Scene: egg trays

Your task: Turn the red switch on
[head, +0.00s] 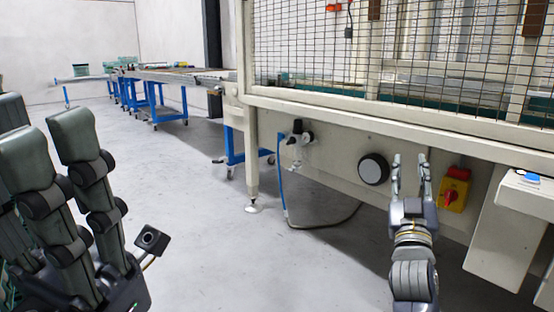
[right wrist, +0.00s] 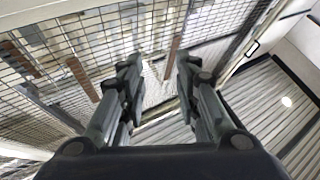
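The red switch (head: 450,196) is a red rotary knob on a yellow plate, fixed to the beige machine frame at the right of the head view. My right gripper (head: 409,159) points upward just left of the switch, apart from it in the picture. Its fingers are spread and empty. They also stand apart in the right wrist view (right wrist: 160,62), where the switch does not show. My left gripper (head: 47,133) is large and close at the left edge of the head view. Its fingers are apart with nothing between them, and it is far from the switch.
A round black-and-white dial (head: 373,169) sits on the frame left of my right gripper. A wire mesh guard (head: 400,60) rises above. A beige box (head: 509,235) juts out right of the switch. Air fittings with a blue hose (head: 281,180) are further left. The floor between is clear.

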